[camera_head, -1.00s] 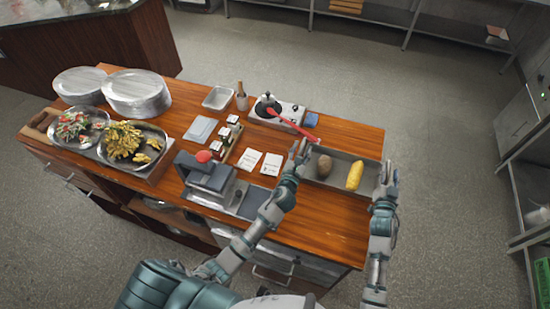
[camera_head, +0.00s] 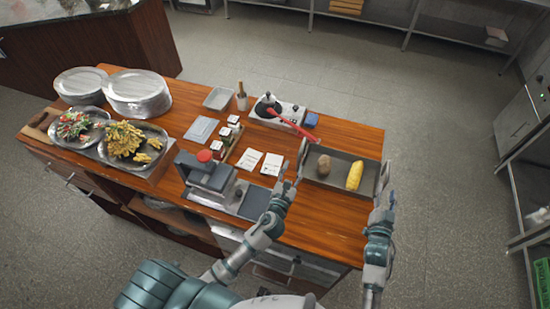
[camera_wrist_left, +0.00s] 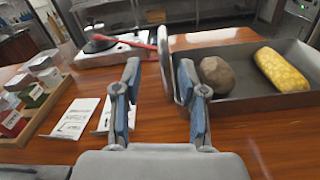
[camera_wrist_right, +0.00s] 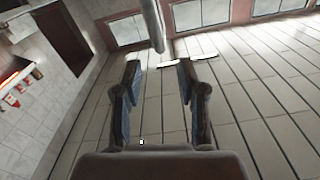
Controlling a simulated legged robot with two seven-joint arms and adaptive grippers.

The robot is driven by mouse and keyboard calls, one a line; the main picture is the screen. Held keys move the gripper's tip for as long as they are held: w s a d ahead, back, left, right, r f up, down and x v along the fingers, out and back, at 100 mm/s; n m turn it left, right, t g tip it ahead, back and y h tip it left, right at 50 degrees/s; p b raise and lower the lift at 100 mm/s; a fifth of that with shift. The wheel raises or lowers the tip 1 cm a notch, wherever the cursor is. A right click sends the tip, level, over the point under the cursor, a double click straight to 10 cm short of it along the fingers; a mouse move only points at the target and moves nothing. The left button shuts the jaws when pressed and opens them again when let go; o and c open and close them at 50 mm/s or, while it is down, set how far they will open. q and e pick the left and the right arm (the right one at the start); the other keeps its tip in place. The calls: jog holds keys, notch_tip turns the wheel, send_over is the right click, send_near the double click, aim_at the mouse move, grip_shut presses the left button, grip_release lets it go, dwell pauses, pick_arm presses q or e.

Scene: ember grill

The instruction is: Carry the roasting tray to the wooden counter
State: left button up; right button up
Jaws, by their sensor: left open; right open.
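The grey roasting tray (camera_head: 338,171) sits on the right end of the wooden counter (camera_head: 225,218). It holds a brown potato (camera_head: 323,165) and a yellow corn cob (camera_head: 354,176). The tray also shows in the left wrist view (camera_wrist_left: 255,103), with an upright grey handle (camera_wrist_left: 164,62) at its left end. My left gripper (camera_head: 291,178) is open and empty, just in front of that handle and apart from it. My right gripper (camera_head: 386,200) is open by the tray's right end; whether it touches the tray is unclear. The right wrist view shows no tray contents.
A burner unit with a red-handled pan (camera_head: 268,106) stands behind the tray's left. Two white cards (camera_head: 261,162), a spice rack (camera_head: 232,138) and a grey press-like appliance (camera_head: 205,175) lie left of my left gripper. Bare wood surrounds the tray's front.

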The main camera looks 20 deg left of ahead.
pick_arm(q)
jog(key=shift+a, duration=0.3)
pick_arm(e)
jog(key=s, duration=0.3)
jog(key=shift+a, duration=0.2)
pick_arm(q)
jog(key=o, duration=1.1)
jog(key=shift+d, duration=0.15)
jog(key=shift+o, duration=0.2)
pick_arm(e)
jog(key=shift+d, duration=0.15)
